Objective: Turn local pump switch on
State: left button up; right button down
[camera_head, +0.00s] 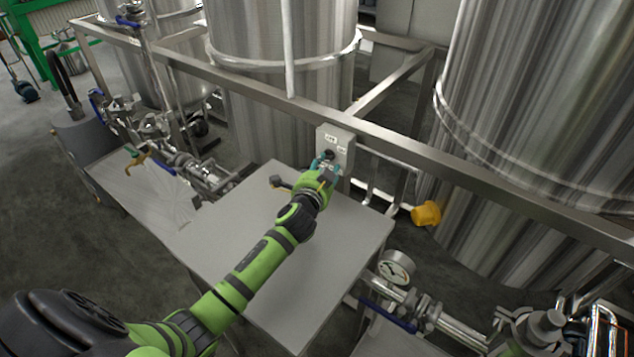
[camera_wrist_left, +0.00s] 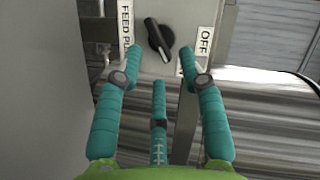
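The pump switch is a black rotary knob (camera_wrist_left: 159,38) on a pale grey switch box (camera_head: 336,146) fixed to the metal frame. In the left wrist view, a label reading "FEED P…" stands left of the knob and one reading "OFF" stands to its right. The knob's bar sits slanted, from upper left to lower right. My left gripper (camera_head: 326,160) is right in front of the box. In the left wrist view its teal fingers (camera_wrist_left: 159,62) are spread, with the knob between and just beyond the tips; I see no clear contact. My right gripper is not in view.
Steel tanks (camera_head: 540,130) stand behind the frame rail (camera_head: 400,148). A pressure gauge (camera_head: 396,268) and pipework are at lower right. A yellow part (camera_head: 427,214) is right of the box.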

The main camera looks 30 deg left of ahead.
pick_arm(q)
jog(key=v, duration=0.9)
jog(key=shift+s, duration=0.35)
jog(key=shift+r, duration=0.1)
